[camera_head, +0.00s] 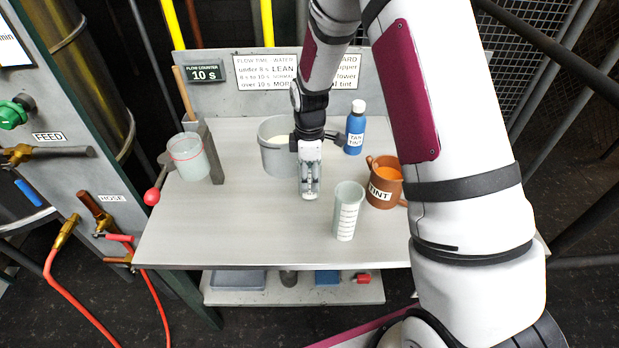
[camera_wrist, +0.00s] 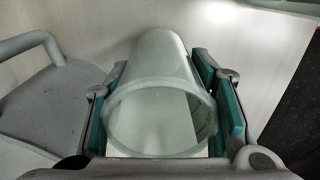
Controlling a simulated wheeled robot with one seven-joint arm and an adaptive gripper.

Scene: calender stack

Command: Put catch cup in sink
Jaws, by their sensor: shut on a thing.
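A pale translucent cup (camera_wrist: 160,95) lies between my gripper's (camera_wrist: 163,118) two teal pads in the wrist view, its round open rim towards the camera. In the head view my gripper (camera_head: 311,190) hangs over the middle of the table, and what it holds is hard to make out there. A translucent cup with a red line (camera_head: 188,157) is at the left by a stand. A pale cup with printed marks (camera_head: 347,212) stands right of my gripper. I cannot tell which cup is the catch cup. No sink can be clearly made out.
A grey pot (camera_head: 274,150) stands just left of my gripper. A brown TINT jug (camera_head: 384,183) and a blue bottle (camera_head: 355,130) stand at the right. The grey table (camera_head: 240,230) is bare at front left. Hoses and valves (camera_head: 62,235) are at the left.

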